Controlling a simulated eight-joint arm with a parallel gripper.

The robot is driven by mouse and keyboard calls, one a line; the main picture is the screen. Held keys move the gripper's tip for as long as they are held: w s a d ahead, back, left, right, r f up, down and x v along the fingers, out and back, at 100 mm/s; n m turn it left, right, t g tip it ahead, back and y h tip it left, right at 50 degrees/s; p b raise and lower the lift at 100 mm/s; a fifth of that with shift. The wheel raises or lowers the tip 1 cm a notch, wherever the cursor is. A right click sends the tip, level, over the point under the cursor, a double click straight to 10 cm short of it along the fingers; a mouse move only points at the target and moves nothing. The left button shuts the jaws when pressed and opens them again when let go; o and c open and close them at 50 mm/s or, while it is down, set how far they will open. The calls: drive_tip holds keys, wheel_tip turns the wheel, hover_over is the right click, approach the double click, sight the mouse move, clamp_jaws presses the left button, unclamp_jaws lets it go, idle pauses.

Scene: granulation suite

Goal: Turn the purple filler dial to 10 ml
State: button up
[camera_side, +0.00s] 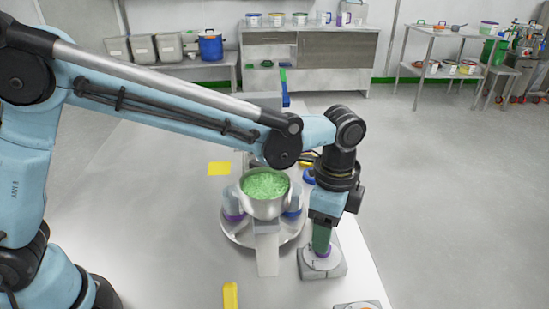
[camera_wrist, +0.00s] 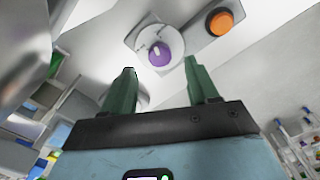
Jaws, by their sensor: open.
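The purple filler dial (camera_wrist: 160,57) sits on a round white plate on a grey housing. A white pointer mark shows on its face, but the scale marks around it are too small to read. In the side view the dial (camera_side: 325,253) is partly hidden, with only a purple edge showing below the green fingers. My gripper (camera_side: 321,243) points down right over the dial. In the wrist view my gripper (camera_wrist: 160,65) is open, with one finger on each side of the dial in the picture.
An orange button (camera_wrist: 220,22) is beside the dial. A metal bowl of green granules (camera_side: 265,184) stands left of my gripper on a round metal base (camera_side: 238,232). Yellow pieces (camera_side: 230,296) lie on the white table. Shelves and a cabinet stand far back.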

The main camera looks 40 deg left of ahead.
wheel_tip(320, 180, up, 8)
idle(0.4)
drive_tip(key=shift+r, duration=0.1)
wheel_tip(320, 180, down, 12)
drive_tip(key=m, duration=0.7)
drive_tip(key=shift+a, duration=0.1)
idle(0.4)
drive_tip(key=c, duration=1)
drive_tip(key=shift+c, duration=0.2)
